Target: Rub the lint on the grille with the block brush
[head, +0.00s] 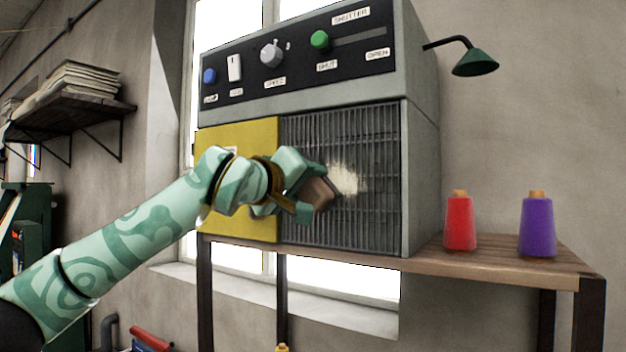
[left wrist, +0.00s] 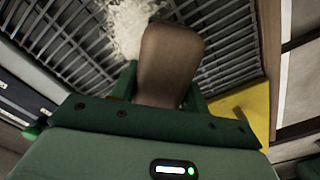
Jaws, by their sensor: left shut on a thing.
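The grille (head: 375,215) is a dark panel of upright slats on the front of a grey machine. A pale, fuzzy patch of lint (head: 349,180) lies on its middle; it also shows in the left wrist view (left wrist: 125,25). My left gripper (head: 318,195) is in front of the grille, just left of the lint. It is shut on the brown block brush (left wrist: 168,60), whose end reaches the lower edge of the lint in the left wrist view. The brush's bristle side is hidden, and I cannot tell whether it touches the grille. My right gripper is not in view.
A yellow panel (head: 236,136) sits left of the grille. Above is a black control panel (head: 296,62) with a green slider knob. Red (head: 459,222) and purple (head: 537,227) thread spools stand on the wooden shelf, right of the machine. A green lamp (head: 475,62) juts out above them.

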